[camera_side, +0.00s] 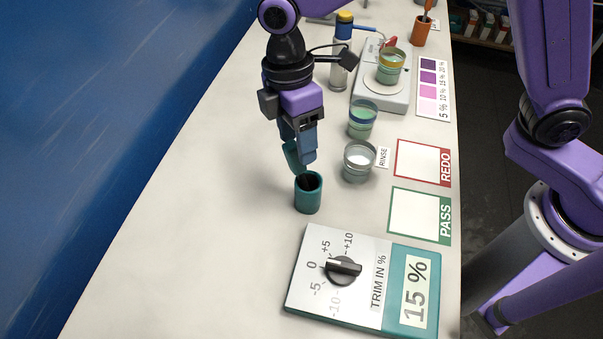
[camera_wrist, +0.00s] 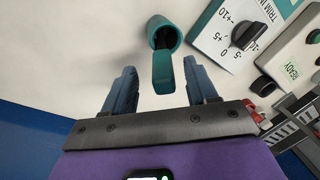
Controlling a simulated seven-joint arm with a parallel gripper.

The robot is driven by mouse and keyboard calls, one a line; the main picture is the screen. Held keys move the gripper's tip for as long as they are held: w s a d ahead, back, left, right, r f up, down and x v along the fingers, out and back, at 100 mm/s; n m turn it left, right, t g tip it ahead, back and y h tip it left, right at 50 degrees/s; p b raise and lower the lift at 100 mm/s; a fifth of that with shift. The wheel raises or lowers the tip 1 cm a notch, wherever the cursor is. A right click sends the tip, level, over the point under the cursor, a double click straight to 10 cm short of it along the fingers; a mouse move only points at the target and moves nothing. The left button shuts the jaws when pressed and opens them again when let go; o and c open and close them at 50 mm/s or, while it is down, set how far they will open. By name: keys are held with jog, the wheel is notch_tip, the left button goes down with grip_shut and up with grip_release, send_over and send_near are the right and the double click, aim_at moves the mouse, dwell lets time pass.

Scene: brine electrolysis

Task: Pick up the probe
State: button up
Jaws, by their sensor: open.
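The probe (camera_side: 291,155) has a flat teal handle and stands tilted in a dark teal cup-shaped holder (camera_side: 309,196). Its lower end is hidden inside the holder. My gripper (camera_side: 304,160) points down just above the holder, its blue fingers by the handle. In the wrist view, the probe handle (camera_wrist: 163,74) shows between the two fingertips (camera_wrist: 160,66), with a gap on each side. The holder (camera_wrist: 164,31) lies just beyond them. The jaws are open and hold nothing.
A trim dial box (camera_side: 330,302) reading 15 % stands in front of the holder. REDO (camera_side: 418,163) and PASS (camera_side: 415,212) pads lie right. The table's left side is clear.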

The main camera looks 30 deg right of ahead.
aim_at(301, 176)
jog(key=f, duration=0.2)
jog(key=s+f, duration=0.1)
jog(key=f, duration=0.1)
jog(key=shift+a, duration=0.1)
jog(key=shift+c, duration=0.3)
grip_shut()
